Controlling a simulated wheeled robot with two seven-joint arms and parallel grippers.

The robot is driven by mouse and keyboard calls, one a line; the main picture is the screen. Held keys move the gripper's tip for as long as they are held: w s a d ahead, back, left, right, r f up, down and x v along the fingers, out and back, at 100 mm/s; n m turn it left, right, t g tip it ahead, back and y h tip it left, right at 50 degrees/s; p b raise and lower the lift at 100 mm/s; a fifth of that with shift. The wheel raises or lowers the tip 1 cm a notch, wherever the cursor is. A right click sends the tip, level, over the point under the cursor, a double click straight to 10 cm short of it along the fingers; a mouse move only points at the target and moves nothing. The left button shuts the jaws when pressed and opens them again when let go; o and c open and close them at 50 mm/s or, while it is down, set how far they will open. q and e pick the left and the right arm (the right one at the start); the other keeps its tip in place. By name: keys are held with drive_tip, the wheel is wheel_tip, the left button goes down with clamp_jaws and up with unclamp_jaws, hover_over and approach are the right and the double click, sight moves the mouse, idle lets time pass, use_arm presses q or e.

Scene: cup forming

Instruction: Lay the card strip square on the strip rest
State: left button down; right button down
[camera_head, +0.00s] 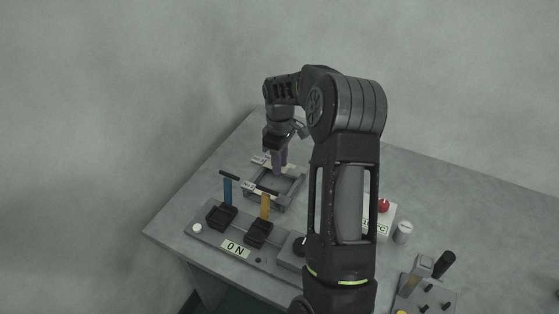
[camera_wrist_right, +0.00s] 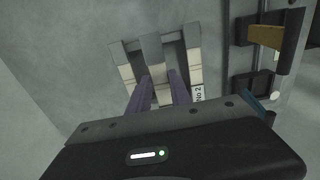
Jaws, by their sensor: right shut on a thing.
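My right gripper (camera_head: 280,168) points down over a grey open frame, which I take for the strip rest (camera_head: 291,189), in the head view. In the right wrist view, my right gripper (camera_wrist_right: 160,88) has its two purple fingers close together on a pale strip, likely the card strip (camera_wrist_right: 157,72). The strip shows a grey far part and a cream part, between the rails of the rest (camera_wrist_right: 195,62). It looks roughly parallel to the rails; I cannot tell whether it touches the rest. The fingers and hand hide its near end. My left gripper is not in view.
A base with a blue handle (camera_head: 228,188), a yellow handle (camera_head: 265,206) and an "ON" label (camera_head: 235,248) stands in front of the rest. A red button box (camera_head: 384,206), a metal cylinder (camera_head: 403,232) and a lever device (camera_head: 425,285) are at the right. The table's left part is clear.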

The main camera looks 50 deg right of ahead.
drive_tip(key=shift+f+b, duration=0.7)
drive_tip(key=shift+f, duration=0.65)
drive_tip(key=shift+f+b, duration=0.8)
drive_tip(key=shift+f, duration=0.4)
idle(0.9)
idle(0.5)
drive_tip(key=c, duration=0.6)
unclamp_jaws()
drive_tip(key=shift+r, duration=0.1)
drive_tip(key=shift+r+p, duration=2.65)
drive_tip(key=shift+r, duration=1.3)
